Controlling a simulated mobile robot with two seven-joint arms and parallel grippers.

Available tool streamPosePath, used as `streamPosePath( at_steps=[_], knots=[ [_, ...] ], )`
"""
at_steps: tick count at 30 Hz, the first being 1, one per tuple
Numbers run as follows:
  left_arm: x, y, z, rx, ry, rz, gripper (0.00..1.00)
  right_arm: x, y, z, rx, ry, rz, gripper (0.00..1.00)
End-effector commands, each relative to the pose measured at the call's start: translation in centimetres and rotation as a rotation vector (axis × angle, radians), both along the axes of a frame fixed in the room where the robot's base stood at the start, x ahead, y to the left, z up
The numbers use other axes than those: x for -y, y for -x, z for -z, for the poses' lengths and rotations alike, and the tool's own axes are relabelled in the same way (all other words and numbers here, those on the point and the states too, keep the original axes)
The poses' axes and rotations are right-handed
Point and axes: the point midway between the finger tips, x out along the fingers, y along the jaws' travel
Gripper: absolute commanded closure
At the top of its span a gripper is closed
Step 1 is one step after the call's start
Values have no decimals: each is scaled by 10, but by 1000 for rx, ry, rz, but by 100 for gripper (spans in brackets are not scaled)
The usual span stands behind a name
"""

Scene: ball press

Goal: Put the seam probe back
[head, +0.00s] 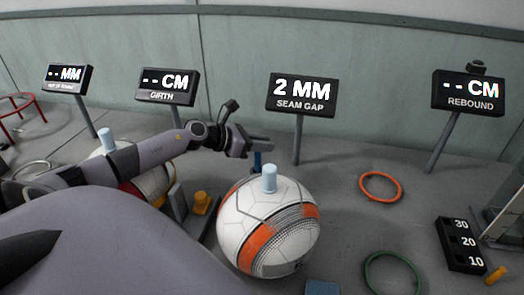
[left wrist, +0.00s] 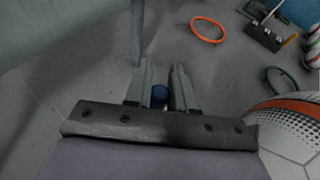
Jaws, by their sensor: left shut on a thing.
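The seam probe appears to be the blue piece (head: 258,160) held upright in my left gripper (head: 262,147), just behind the white and orange ball (head: 262,245). In the left wrist view its round blue top (left wrist: 159,95) sits between the two fingers of the left gripper (left wrist: 159,88), which is shut on it. Its lower end is hidden behind the ball and a pale blue cylinder (head: 269,178) on top of the ball. The seam gap sign (head: 301,95) reads 2 MM. My right gripper is not in view.
An orange block (head: 202,203) stands left of the ball. An orange ring (head: 380,187) and a green ring (head: 392,274) lie to the right. A black 30-20-10 block (head: 461,245) stands farther right. The rebound sign (head: 467,92) is behind. Floor around the orange ring is clear.

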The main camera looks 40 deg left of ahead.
Motion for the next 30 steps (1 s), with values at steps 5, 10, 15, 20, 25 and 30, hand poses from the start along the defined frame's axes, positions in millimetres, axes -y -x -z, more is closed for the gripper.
streamPosePath(
  at_steps=[5,10,15,20,25,30],
  knots=[
    [0,0,22,1,1,0,100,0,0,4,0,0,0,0],
    [0,0,23,1,0,0,100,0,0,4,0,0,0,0],
    [0,0,26,0,0,0,100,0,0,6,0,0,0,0],
    [0,0,25,0,0,0,51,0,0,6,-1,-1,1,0],
    [0,0,25,0,0,0,51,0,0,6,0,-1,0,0],
    [0,0,22,0,0,0,51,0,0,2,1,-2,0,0]
  ],
)
